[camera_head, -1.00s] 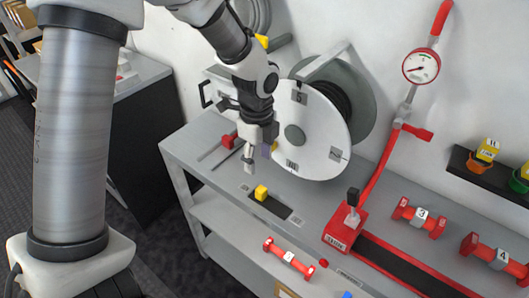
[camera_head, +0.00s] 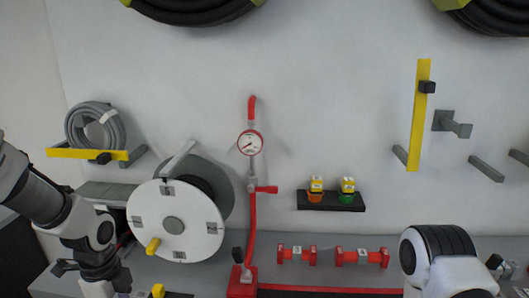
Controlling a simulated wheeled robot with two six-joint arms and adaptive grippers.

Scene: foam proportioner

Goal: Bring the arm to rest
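My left arm comes in from the left edge, in front of the white hose reel's left side. My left gripper (camera_head: 105,288) points down at the bottom edge, left of the reel (camera_head: 192,215). Its fingertips are cut off or too small to read, so I cannot tell whether it is open. My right arm (camera_head: 445,262) shows as a white and black link at the bottom right. The fingers of my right gripper are not visible.
A grey bench (camera_head: 320,268) runs along the bottom, with a red pipe and gauge (camera_head: 250,142), red fittings (camera_head: 297,255) and a yellow block (camera_head: 158,290). A black shelf (camera_head: 331,201) holds two small pots. Yellow bars (camera_head: 418,115) and hooks stick out from the wall.

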